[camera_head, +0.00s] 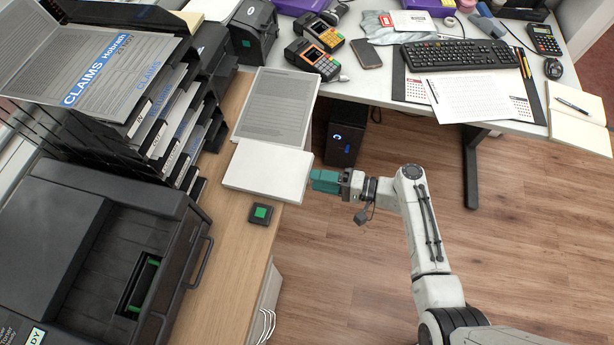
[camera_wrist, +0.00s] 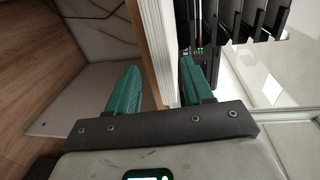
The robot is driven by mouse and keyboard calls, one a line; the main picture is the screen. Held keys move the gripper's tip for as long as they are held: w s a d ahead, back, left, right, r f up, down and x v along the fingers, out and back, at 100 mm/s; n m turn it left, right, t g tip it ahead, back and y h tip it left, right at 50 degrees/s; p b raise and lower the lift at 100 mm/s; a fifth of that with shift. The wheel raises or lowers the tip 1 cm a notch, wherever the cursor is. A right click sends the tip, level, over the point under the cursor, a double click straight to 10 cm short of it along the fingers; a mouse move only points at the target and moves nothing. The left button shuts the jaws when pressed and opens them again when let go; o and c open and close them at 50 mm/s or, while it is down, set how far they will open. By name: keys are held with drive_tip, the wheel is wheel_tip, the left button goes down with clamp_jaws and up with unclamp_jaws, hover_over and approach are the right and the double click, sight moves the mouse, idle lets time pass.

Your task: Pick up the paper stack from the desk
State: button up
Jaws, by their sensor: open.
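The paper stack (camera_head: 266,172) is a thick white block of sheets lying flat on the wooden desk (camera_head: 232,268), at its right edge. My gripper (camera_head: 318,181) has teal fingers and is beside the stack's right end. In the wrist view my gripper (camera_wrist: 161,66) is open. The white edge of the paper stack (camera_wrist: 157,40) shows between and beyond the two fingers. The wooden desk edge runs along the stack's left side there. I see no clear contact between the fingers and the stack.
A printed grey sheet (camera_head: 276,105) lies just behind the stack. A small black box with a green button (camera_head: 261,213) is in front of it. Black document trays (camera_head: 150,130) and a printer (camera_head: 90,250) stand left. A second desk holds a keyboard (camera_head: 456,54). Open floor (camera_head: 370,280) lies right.

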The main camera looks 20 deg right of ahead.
sight(307, 177)
drive_tip(key=shift+r+b+x, duration=0.1)
drive_tip(key=shift+b+x, duration=0.1)
drive_tip(key=shift+x, duration=0.8)
drive_tip(key=shift+r+b+x, duration=0.15)
drive_tip(key=shift+x, duration=0.85)
drive_tip(key=c, duration=0.9)
drive_tip(key=shift+r, duration=0.15)
